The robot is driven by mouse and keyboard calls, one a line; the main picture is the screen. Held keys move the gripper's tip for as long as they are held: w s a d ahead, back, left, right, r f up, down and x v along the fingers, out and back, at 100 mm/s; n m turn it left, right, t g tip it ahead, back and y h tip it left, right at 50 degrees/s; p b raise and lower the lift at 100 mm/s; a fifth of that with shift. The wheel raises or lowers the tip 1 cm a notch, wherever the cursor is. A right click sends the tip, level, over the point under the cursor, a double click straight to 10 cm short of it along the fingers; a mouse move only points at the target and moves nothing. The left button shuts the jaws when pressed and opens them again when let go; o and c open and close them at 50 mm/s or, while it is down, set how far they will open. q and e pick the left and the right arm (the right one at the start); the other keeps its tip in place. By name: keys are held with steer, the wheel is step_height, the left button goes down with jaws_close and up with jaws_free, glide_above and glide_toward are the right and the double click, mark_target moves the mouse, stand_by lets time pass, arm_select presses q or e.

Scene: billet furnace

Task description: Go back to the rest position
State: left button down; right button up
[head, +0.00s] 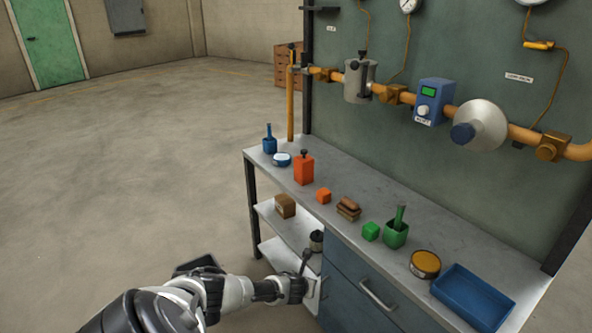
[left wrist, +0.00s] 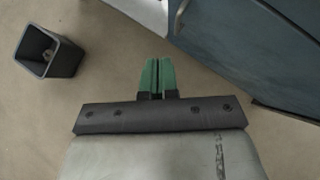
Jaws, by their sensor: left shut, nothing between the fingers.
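My left arm comes in from the bottom left in the head view, with its gripper (head: 292,288) low in front of the workbench (head: 335,225), near the lower shelves. In the left wrist view the two green fingers (left wrist: 157,78) are together with nothing between them, over the bare floor. The fingertips are hard to make out in the head view. My right gripper is in neither view.
The bench top holds an orange canister (head: 303,169), a green holder (head: 396,236), a round yellow-topped tin (head: 425,264) and a blue tray (head: 472,296). A dark open bin (left wrist: 47,57) stands on the floor. The floor to the left is clear.

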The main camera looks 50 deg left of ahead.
arm_select(q)
steer(key=s+r+p, duration=0.1)
steer(key=s+r, duration=0.1)
steer(key=r, duration=0.1)
steer(key=shift+s+a, duration=0.1)
steer(key=shift+s, duration=0.25)
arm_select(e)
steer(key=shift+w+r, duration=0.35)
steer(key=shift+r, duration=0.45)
arm_select(q)
steer(key=shift+f, duration=0.1)
steer(key=s+d+f+n+g+h+p, duration=0.1)
steer(key=s+d+f+n+g+h, duration=0.2)
steer(key=s+d+f+n, duration=1.25)
steer(key=s+d+f+n+g, duration=0.1)
steer(key=s+d+n, duration=0.3)
steer(key=s, duration=0.4)
steer(key=s+d+f+n+g+h, duration=0.1)
steer(key=s+d+f+n, duration=0.2)
steer(key=s, duration=0.5)
steer(key=s+d+f+n+g+p, duration=0.1)
steer(key=s+d+f+n, duration=0.3)
steer(key=s+d, duration=0.2)
steer(key=s, duration=0.2)
steer(key=shift+s+d+n+g+h, duration=0.3)
steer(key=shift+s+d+n+h, duration=0.05)
steer(key=shift+s+h, duration=0.05)
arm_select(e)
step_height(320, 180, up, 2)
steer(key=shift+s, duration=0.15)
